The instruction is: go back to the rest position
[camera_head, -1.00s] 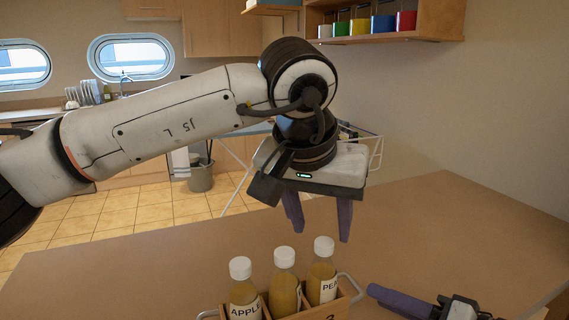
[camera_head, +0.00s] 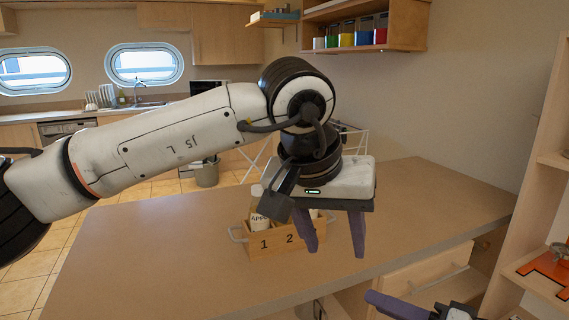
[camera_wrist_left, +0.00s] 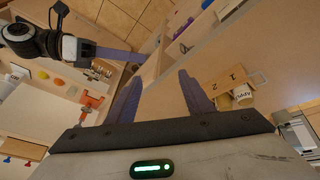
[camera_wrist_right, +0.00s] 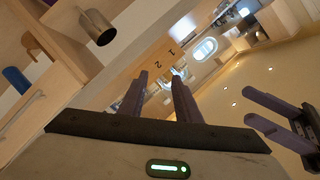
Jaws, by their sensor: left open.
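My left gripper (camera_head: 335,250) hangs fingers-down in the head view, open with nothing between its fingers. It blocks part of a wooden crate (camera_head: 262,246) on the table; the two look apart in the left wrist view (camera_wrist_left: 222,82). Bottles stand in the crate, one labelled APPLE (camera_head: 259,222); others are mostly hidden behind the gripper. My right gripper (camera_wrist_right: 160,73) is open and empty in the right wrist view. In the head view only part of it shows, at the bottom right edge.
The wooden table (camera_head: 150,240) is otherwise clear. A shelf unit (camera_head: 535,205) holding an orange-red item (camera_head: 545,268) stands at the right. A drawer (camera_head: 425,275) lies under the table edge. A metal cup (camera_wrist_right: 97,27) shows in the right wrist view.

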